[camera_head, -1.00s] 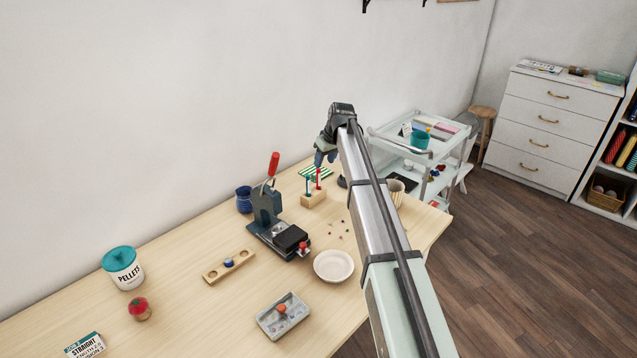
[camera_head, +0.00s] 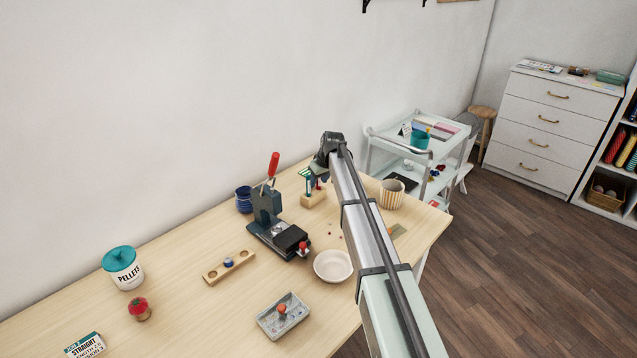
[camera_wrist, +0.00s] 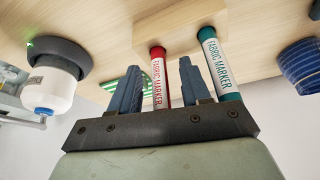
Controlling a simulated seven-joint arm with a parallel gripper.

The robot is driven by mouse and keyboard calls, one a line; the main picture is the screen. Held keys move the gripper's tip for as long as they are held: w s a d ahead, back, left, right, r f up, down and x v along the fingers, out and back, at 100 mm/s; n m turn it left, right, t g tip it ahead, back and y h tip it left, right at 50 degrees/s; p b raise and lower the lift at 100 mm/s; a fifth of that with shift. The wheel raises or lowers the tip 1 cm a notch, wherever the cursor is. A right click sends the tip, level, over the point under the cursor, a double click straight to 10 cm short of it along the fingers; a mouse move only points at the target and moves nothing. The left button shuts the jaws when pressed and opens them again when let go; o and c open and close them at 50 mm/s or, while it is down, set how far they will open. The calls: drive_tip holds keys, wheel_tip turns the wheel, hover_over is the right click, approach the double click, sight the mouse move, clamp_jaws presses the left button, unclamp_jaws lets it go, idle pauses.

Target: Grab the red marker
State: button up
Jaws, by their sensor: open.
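The red marker (camera_wrist: 158,78), with a white "FABRIC MARKER" label, stands between the two fingers of my gripper (camera_wrist: 158,66) in the wrist view. The fingers are open, with a gap visible on each side of it. A teal marker (camera_wrist: 221,66) stands just outside the right finger. Both markers are set in a wooden block (camera_wrist: 190,22). In the head view the wooden block (camera_head: 312,199) stands on the table near the wall, with my gripper (camera_head: 318,174) right above it. There the red marker is mostly hidden by my gripper.
A press with a red handle (camera_head: 274,164) and a blue pot (camera_head: 244,199) stand left of the block. A striped cup (camera_head: 391,194) is to its right, a pale bowl (camera_head: 333,266) in front. A green striped item (camera_wrist: 128,84) lies near the markers.

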drive_tip(key=shift+w+f, duration=0.1)
drive_tip(key=shift+f, duration=0.1)
clamp_jaws()
idle(0.3)
